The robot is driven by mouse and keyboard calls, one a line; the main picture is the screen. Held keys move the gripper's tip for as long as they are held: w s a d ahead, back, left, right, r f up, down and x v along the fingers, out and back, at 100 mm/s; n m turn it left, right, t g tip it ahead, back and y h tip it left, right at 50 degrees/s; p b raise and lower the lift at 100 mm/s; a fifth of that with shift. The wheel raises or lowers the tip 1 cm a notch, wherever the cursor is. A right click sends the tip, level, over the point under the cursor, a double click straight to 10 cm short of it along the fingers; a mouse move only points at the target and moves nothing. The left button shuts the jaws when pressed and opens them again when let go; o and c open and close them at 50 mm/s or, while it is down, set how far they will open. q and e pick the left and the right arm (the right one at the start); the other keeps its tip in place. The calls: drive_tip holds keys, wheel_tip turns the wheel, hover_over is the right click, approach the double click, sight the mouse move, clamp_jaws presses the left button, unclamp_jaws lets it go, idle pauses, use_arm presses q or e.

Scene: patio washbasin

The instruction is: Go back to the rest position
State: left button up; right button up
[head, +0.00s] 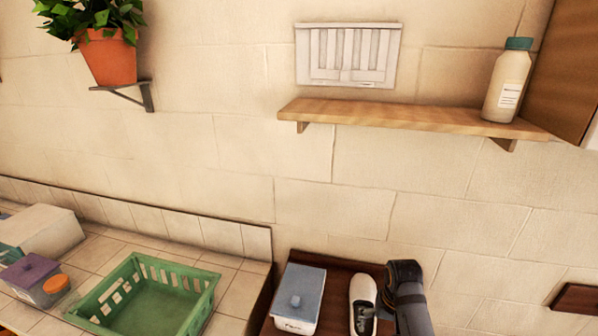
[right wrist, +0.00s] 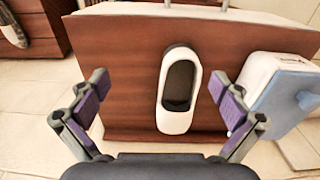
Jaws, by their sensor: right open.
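My right gripper (right wrist: 160,88) is open in the right wrist view, with its purple-padded fingers spread wide. A white shoe (right wrist: 175,122) lies on a brown wooden surface (right wrist: 125,70) beyond the fingers, and nothing is held between them. In the head view the shoe (head: 362,289) is at the bottom, just left of my dark right arm. My right fingertips are hard to make out there. My left gripper is in neither view.
A white box with a blue-grey lid (head: 301,284) stands left of the shoe. A green basket (head: 208,291) sits on the tiled counter. Above are a wooden shelf (head: 400,116) with a bottle (head: 507,85) and a potted plant (head: 108,60).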

drive_tip(key=s+d+n+t, duration=0.2)
drive_tip(key=s+n+t, duration=0.15)
drive_tip(key=s, duration=1.35)
drive_tip(key=s+d+f+g+b, duration=0.15)
drive_tip(key=f+b, duration=0.25)
drive_tip(key=f, duration=1.4)
drive_tip(key=s+d+f+b, duration=0.15)
drive_tip(key=f+b, duration=0.25)
drive_tip(key=f, duration=1.5)
use_arm(q)
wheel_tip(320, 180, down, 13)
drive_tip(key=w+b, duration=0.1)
drive_tip(key=b, duration=0.4)
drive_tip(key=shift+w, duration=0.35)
use_arm(e)
drive_tip(key=s+f+g, duration=0.1)
drive_tip(key=s+f, duration=1.7)
drive_tip(key=shift+d+f+h, duration=0.2)
drive_tip(key=shift+d+h, duration=0.1)
drive_tip(key=shift+d, duration=0.05)
